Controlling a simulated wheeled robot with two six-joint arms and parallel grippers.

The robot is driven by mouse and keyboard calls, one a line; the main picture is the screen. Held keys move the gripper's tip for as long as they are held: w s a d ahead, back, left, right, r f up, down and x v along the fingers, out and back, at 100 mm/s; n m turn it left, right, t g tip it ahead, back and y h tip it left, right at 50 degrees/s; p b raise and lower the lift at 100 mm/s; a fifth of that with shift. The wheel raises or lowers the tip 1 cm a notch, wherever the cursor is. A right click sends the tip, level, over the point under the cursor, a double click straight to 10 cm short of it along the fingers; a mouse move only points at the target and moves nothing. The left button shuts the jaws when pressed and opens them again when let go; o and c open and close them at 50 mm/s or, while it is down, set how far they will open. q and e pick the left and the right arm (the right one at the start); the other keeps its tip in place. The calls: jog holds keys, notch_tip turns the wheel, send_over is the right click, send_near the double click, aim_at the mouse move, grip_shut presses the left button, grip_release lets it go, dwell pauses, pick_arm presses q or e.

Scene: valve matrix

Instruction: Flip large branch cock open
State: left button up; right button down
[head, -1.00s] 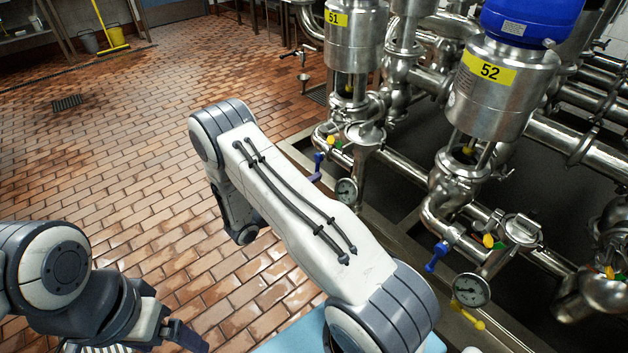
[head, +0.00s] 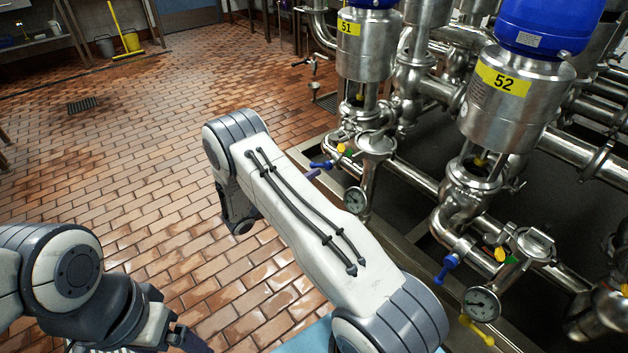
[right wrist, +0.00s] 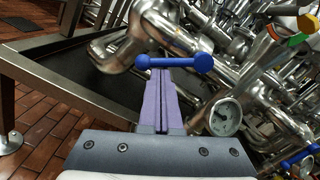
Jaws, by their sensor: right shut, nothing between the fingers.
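A blue cock handle (head: 321,164) with round ends sits on the pipework below valve 51. It shows large in the right wrist view (right wrist: 175,62), lying nearly level across the picture. My right gripper (head: 312,174) is shut and empty, its purple fingers (right wrist: 163,78) together. Their tips are right at the handle's bar, but I cannot tell if they touch it. Most of the right gripper is hidden behind my arm in the head view. My left gripper (head: 187,340) is low at the left, partly cut off, away from the pipes.
Another blue handle (head: 446,268) and a gauge (head: 481,304) with a yellow handle are below valve 52 (head: 502,82). A gauge (head: 355,200) hangs close to the right of my gripper, also in the wrist view (right wrist: 226,116).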

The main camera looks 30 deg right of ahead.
jog(key=m, duration=0.1)
jog(key=w+r+m, duration=0.1)
jog(key=m, duration=0.1)
jog(key=shift+w+a+r+m+p, duration=0.1)
jog(key=shift+w+r+m+p, duration=0.2)
jog(key=shift+r+m, duration=0.55)
jog(key=shift+f, duration=0.1)
jog(key=s+a+f+b, duration=0.1)
jog(key=a+f, duration=0.3)
jog(key=a, duration=0.6)
jog(key=shift+a+f+b, duration=0.25)
jog(key=shift+a+b, duration=0.1)
jog(key=shift+b, duration=0.1)
